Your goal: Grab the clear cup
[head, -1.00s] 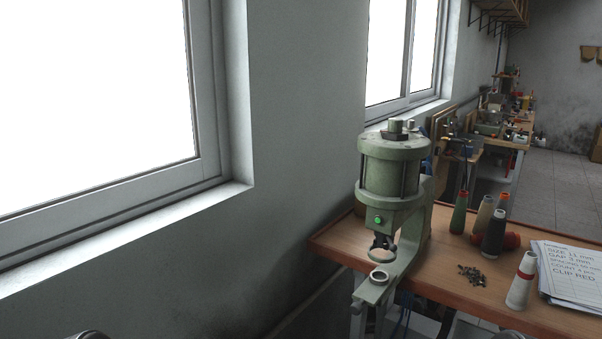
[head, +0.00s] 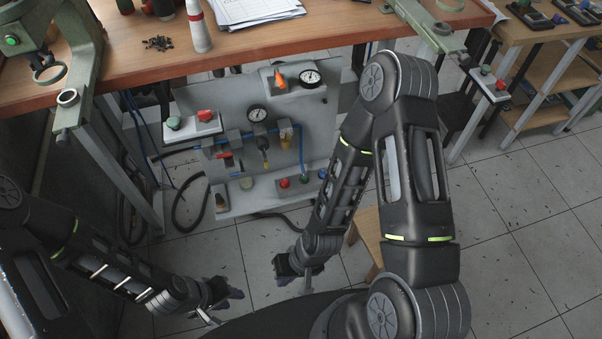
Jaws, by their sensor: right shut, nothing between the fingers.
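On the grey pneumatic panel (head: 325,150) under the bench, a small clear-looking bowl (head: 263,146) hangs below a pressure gauge (head: 257,114). An amber bowl (head: 286,134) hangs just right of it. I cannot tell for sure which is the clear cup. My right gripper (head: 308,283) is low in front of the panel, below the bowls and apart from them, shut and empty. My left gripper (head: 209,317) is lower left, also apart from the panel; its fingers are small and partly hidden, so its opening is unclear.
The wooden bench (head: 330,38) overhangs the panel, with a green press (head: 85,70) at left and another press arm (head: 425,22) at right. Blue and black hoses run around the panel. A small wooden stool (head: 368,240) stands behind my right arm. Tiled floor (head: 520,240) is free at right.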

